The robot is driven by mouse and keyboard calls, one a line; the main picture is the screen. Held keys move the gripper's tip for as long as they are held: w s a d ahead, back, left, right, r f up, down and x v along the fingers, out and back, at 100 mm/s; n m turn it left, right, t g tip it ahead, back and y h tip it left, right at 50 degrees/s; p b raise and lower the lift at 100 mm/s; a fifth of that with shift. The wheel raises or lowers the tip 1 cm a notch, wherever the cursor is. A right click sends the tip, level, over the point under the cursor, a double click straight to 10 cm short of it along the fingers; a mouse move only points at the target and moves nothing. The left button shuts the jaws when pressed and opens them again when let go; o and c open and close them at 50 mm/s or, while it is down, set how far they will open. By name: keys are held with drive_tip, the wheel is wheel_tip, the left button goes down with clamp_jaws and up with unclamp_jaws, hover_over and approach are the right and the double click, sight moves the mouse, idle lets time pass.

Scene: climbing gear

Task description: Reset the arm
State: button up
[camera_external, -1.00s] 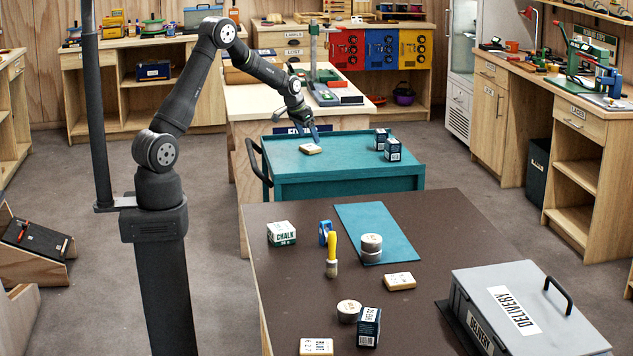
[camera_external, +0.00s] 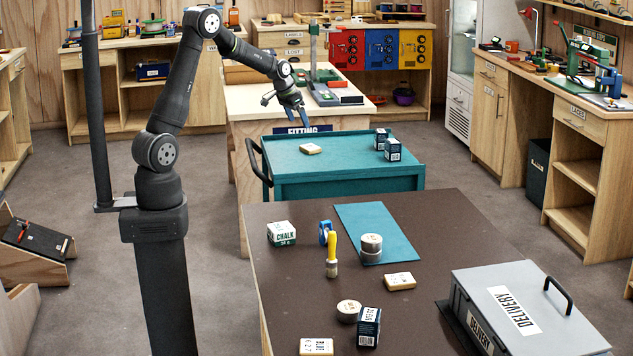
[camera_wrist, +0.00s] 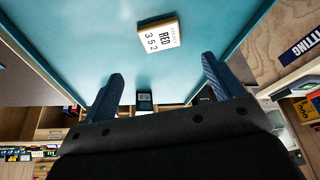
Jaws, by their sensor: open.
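My gripper (camera_external: 295,110) is open and empty, raised above the far left end of the teal cart (camera_external: 345,161). In the wrist view its two blue fingers (camera_wrist: 163,85) stand wide apart with nothing between them. A cream block (camera_external: 310,149) lies on the cart's top, below and apart from the gripper. In the wrist view this block (camera_wrist: 158,34) carries printed text including "RED" and "352". Two dark blue boxes (camera_external: 392,150) stand at the right of the cart; one dark box (camera_wrist: 145,102) shows in the wrist view.
The brown table (camera_external: 280,332) in front bears a chalk box (camera_external: 281,233), a yellow-handled brush (camera_external: 331,255), tins, a teal mat (camera_external: 350,218) and a grey delivery case (camera_external: 525,310). A wooden bench (camera_external: 245,100) stands behind the cart. The air around my gripper looks clear.

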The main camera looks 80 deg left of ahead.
sight(309, 147)
drive_tip(key=x, duration=1.1)
drive_tip(key=shift+w+f, duration=0.15)
wheel_tip(309, 147, up, 4)
drive_tip(key=shift+a+r, duration=0.1)
drive_tip(key=shift+r, duration=0.1)
drive_tip(key=w+d+r, duration=0.1)
drive_tip(key=d+r, duration=1.1)
drive_tip(key=w+d+m+h, duration=0.1)
drive_tip(key=d+m, duration=0.4)
drive_tip(key=d, duration=1.5)
drive_tip(key=w+d+m+h, duration=0.2)
drive_tip(key=d+m, duration=0.3)
drive_tip(key=d, duration=1.5)
drive_tip(key=shift+w+d+f+h, duration=0.2)
drive_tip(key=shift+f+h, duration=0.05)
drive_tip(key=shift+h, duration=0.05)
